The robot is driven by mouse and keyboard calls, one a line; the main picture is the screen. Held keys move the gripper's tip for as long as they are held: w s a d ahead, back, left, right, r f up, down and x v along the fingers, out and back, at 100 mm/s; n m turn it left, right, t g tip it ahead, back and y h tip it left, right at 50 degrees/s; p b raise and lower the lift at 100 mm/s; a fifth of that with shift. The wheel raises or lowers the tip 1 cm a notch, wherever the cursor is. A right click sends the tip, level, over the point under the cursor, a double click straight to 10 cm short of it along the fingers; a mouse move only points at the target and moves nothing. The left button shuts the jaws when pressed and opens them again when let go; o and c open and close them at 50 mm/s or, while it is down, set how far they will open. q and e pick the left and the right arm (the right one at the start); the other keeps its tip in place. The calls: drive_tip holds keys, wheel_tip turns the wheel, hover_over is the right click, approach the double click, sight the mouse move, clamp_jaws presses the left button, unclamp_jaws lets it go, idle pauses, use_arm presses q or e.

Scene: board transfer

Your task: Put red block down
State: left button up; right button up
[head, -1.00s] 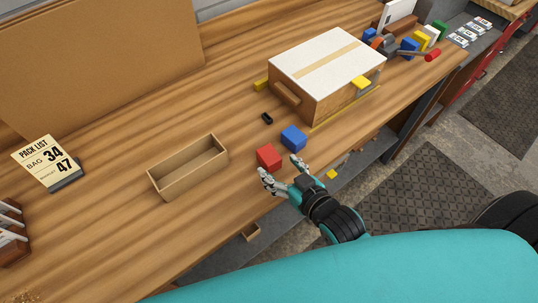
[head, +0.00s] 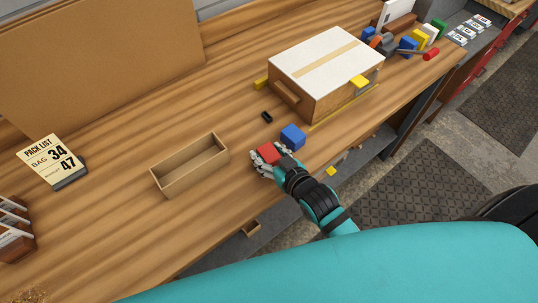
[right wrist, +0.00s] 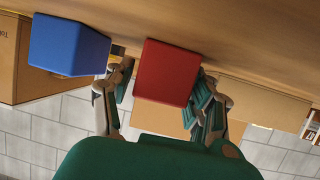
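The red block (head: 267,153) rests on the wooden table near its front edge. My right gripper (head: 271,156) is around it, with fingers on either side. In the right wrist view the red block (right wrist: 168,72) sits between the fingers of the gripper (right wrist: 160,92). The right-hand finger is close to or touching the block, and a gap shows at the left-hand finger, so it looks open. Part of the block is hidden by the fingers in the head view. My left gripper is not in view.
A blue block (head: 293,136) stands close behind the red block. An empty wooden tray (head: 190,183) lies to the left. A white-topped wooden box (head: 320,62) stands behind. A small black piece (head: 267,117) lies between. The table between tray and red block is clear.

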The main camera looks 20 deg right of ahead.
drive_tip(key=c, duration=1)
drive_tip(key=shift+r, duration=0.15)
drive_tip(key=shift+w+r, duration=0.1)
drive_tip(key=shift+r, duration=0.55)
wheel_tip(320, 180, up, 2)
drive_tip(key=shift+b, duration=0.4)
drive_tip(key=shift+s+a+r+b, duration=0.25)
drive_tip(key=shift+s+a+b, duration=0.4)
drive_tip(key=shift+s, duration=1.95)
drive_tip(key=shift+s+a+r+b, duration=0.2)
drive_tip(key=shift+s+a+b, duration=0.5)
drive_tip(key=shift+s, duration=1.85)
drive_tip(key=shift+s+a+r+b, duration=0.25)
drive_tip(key=shift+s+a+b, duration=0.4)
drive_tip(key=shift+s, duration=1.95)
drive_tip(key=m+h, duration=0.1)
drive_tip(key=h, duration=0.1)
approach(269, 153)
drive_tip(key=w+r, duration=0.4)
drive_tip(key=shift+m+h, duration=0.6)
drive_tip(key=shift+m, duration=0.3)
drive_tip(key=w+d+r, duration=0.4)
drive_tip(key=w+d, duration=0.1)
drive_tip(key=shift+w+r, duration=0.2)
drive_tip(key=shift+r, duration=0.2)
